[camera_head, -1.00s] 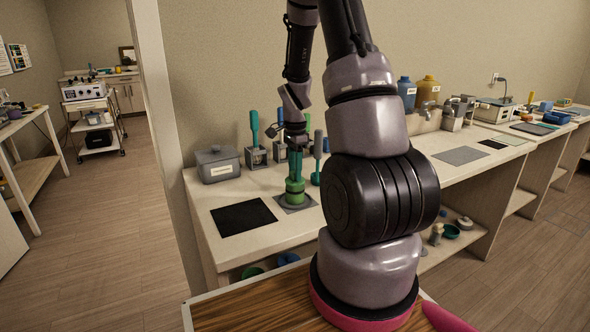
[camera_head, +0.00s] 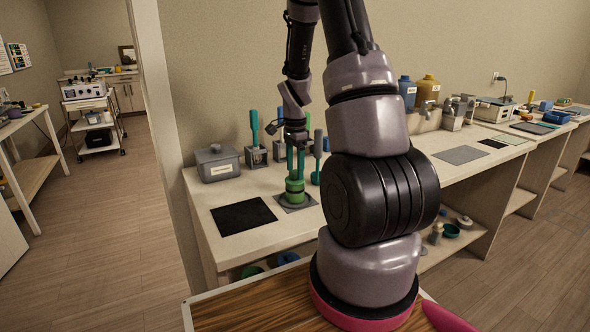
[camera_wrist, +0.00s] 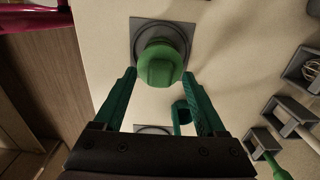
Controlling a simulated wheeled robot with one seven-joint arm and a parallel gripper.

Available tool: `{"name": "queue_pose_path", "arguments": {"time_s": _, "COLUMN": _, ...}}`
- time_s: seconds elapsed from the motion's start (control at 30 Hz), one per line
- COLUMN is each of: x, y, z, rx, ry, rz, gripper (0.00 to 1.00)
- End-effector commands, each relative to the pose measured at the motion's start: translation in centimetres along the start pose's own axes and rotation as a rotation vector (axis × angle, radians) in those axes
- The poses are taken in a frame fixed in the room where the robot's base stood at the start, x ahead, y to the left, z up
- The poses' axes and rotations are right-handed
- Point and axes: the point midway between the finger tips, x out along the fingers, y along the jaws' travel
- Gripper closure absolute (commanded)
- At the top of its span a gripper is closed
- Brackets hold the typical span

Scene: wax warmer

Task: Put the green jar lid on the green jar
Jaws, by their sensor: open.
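The green jar (camera_head: 295,198) stands upright on a dark grey square pad (camera_head: 311,201) at the front of the bench. A green piece that looks like the jar lid (camera_head: 295,184) sits on top of it. The wrist view shows this green lid (camera_wrist: 158,66) from above, over the pad (camera_wrist: 144,28), and it hides most of the jar. I cannot tell how fully it is seated. My gripper (camera_head: 296,172) is open just above the lid, with its teal fingers pointing down. In the wrist view, my gripper (camera_wrist: 162,78) has its fingers apart on either side, clear of the lid.
A black mat (camera_head: 243,218) lies left of the jar, and a grey lidded box (camera_head: 218,163) stands behind it. Tools in grey holders (camera_head: 256,156) stand close behind the jar.

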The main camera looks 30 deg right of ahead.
Motion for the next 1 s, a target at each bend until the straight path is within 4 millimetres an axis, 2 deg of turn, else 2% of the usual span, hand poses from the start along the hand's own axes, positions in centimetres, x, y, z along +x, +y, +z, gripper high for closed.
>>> {"name": "queue_pose_path", "arguments": {"time_s": 1.0, "x": -4.1, "y": -0.1, "z": 0.0, "rx": -0.001, "ry": 0.001, "rz": -0.002, "gripper": 0.27}}
